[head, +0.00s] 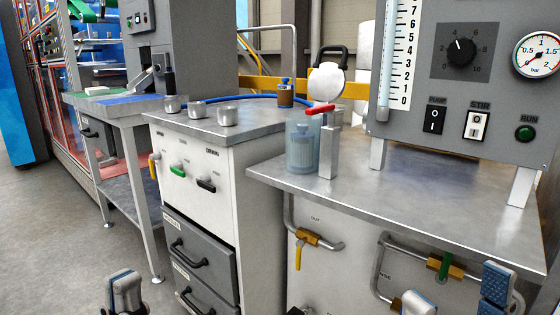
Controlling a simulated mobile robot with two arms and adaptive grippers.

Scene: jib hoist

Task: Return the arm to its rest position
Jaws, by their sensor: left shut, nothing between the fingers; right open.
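My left gripper (125,292) shows at the bottom left edge of the head view, low over the floor in front of the drawers. It is shut and empty. My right gripper (458,295) is at the bottom right edge, in front of the right bench's pipes. It is open, with a blue-padded finger at its right. The lower parts of both grippers are cut off by the frame. Neither visibly holds anything. I cannot make out a hoist arm in this view.
The right metal bench (400,195) carries a gauge panel (460,95), a clear bluish vessel (301,145) and a red-handled lever (320,109). The left cabinet has drawers (200,245). Floor at left (50,235) is clear.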

